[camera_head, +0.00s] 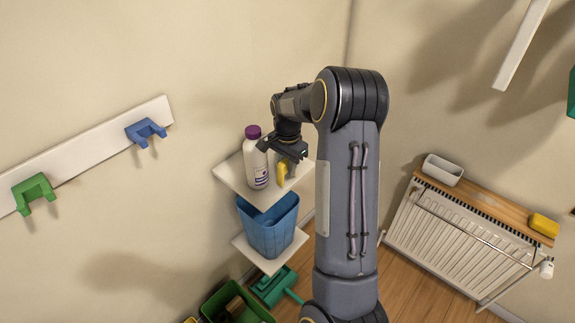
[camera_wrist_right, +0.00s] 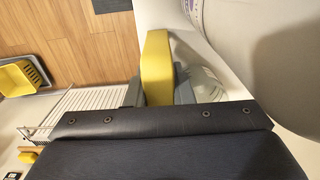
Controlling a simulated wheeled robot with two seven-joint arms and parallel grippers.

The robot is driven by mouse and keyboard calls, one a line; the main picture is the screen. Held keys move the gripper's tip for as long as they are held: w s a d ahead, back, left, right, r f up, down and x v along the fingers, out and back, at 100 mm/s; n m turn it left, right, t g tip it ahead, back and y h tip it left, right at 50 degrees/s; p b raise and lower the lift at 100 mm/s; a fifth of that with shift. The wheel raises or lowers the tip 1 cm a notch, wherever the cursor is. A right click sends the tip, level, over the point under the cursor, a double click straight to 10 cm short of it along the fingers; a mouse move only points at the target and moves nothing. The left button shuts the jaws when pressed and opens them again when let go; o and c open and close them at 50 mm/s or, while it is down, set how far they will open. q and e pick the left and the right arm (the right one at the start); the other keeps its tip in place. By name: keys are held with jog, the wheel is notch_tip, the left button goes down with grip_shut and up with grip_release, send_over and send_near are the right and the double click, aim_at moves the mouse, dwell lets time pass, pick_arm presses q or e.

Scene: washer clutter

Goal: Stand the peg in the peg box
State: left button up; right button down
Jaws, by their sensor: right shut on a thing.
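My right gripper (camera_head: 286,160) is over the upper white corner shelf, beside a white bottle. It is shut on a yellow block-like piece (camera_head: 282,173), which may be the peg. In the right wrist view the yellow piece (camera_wrist_right: 157,65) stands out between the grey fingers. Whether it touches the shelf I cannot tell. I cannot make out for certain which container is the peg box. A small white open box (camera_head: 443,169) sits on the wooden shelf over the radiator. My left gripper is not in view.
A white bottle with a purple cap (camera_head: 255,160) stands on the upper shelf (camera_head: 228,172). A blue bin (camera_head: 268,226) stands on the shelf below. A green crate (camera_head: 217,297) is on the floor. A yellow item (camera_head: 544,225) lies at the radiator shelf's right end.

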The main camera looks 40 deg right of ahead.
jog(key=shift+f, duration=0.15)
jog(key=c, duration=1.3)
grip_release()
jog(key=shift+o, duration=0.2)
